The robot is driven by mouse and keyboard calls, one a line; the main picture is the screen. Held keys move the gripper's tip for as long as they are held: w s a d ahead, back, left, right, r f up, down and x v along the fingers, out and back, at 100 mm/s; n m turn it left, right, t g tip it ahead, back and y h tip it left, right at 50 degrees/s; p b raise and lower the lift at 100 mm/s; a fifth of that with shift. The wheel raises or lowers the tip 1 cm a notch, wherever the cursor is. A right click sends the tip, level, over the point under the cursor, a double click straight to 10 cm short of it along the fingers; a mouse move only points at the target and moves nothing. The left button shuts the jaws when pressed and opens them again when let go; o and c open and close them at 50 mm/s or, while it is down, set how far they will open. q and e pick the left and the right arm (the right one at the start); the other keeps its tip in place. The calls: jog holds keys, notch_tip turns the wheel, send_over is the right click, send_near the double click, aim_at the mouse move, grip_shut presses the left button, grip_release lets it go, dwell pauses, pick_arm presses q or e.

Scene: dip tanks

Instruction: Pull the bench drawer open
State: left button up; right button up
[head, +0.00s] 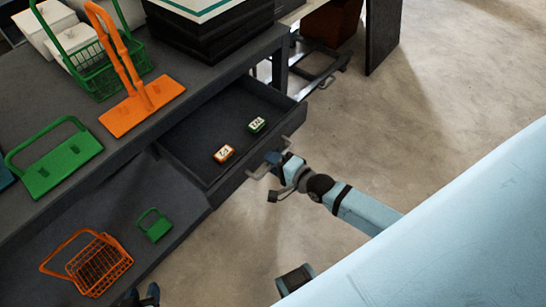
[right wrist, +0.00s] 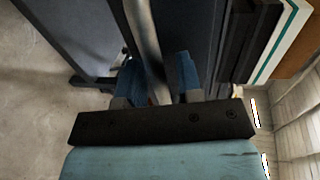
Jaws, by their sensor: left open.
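The bench drawer (head: 205,125) is pulled out from under the dark bench (head: 75,105), and its inside shows. Its front carries a grey bar handle (head: 259,170). My right gripper (head: 275,163) is at that handle. In the right wrist view its blue fingers (right wrist: 160,82) stand on either side of the handle bar (right wrist: 145,35), close to it; the exact contact is partly hidden. My left gripper (head: 141,297) shows only its dark fingertips at the bottom edge, apart from the drawer and open.
An orange block (head: 223,153) and a green block (head: 257,125) with white labels lie in the drawer. An orange basket (head: 92,262) sits on a lower surface. Floor (head: 390,130) right of the drawer is clear.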

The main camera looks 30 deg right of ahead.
jog(key=shift+s, duration=0.15)
jog(key=v, duration=1.3)
jog(key=shift+s+d+p, duration=0.1)
jog(key=shift+s+p, duration=0.15)
jog(key=shift+p, duration=0.15)
